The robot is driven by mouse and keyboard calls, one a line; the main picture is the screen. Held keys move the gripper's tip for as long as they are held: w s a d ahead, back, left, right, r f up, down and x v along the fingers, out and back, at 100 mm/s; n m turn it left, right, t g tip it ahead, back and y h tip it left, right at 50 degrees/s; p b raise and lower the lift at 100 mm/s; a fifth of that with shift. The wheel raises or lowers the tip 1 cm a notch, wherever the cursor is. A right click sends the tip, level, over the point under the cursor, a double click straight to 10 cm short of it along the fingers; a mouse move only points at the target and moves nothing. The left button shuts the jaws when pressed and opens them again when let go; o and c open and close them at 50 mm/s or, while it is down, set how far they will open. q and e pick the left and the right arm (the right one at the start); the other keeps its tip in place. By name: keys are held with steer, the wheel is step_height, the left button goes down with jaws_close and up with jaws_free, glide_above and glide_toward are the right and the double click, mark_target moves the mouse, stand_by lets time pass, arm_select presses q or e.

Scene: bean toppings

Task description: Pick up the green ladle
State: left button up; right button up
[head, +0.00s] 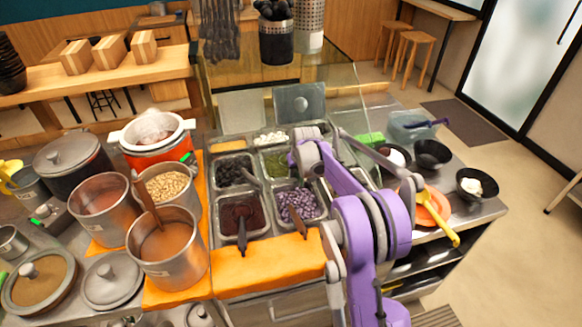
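No whole green ladle shows clearly. A green handle tip (187,157) sticks up beside the pot of beige beans (167,185). Another small green tip (38,221) shows at the far left, next to a grey box. I cannot tell which one belongs to the ladle; no ladle bowl shows at either. My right arm is purple and grey and reaches over the topping counter. Its gripper (412,184) is at the right side, close to the orange plate (440,208) and apart from both green tips. Its fingers are too small to read. My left gripper is out of view.
Metal topping trays (262,226) fill the middle counter, under a glass guard. Tall pots, one with brown liquid (168,250), crowd the left. A yellow ladle (445,228) lies across the orange plate. Dark bowls (432,153) stand at right. Open floor lies further right.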

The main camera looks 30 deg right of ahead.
jaws_close()
steer(key=shift+r, duration=0.15)
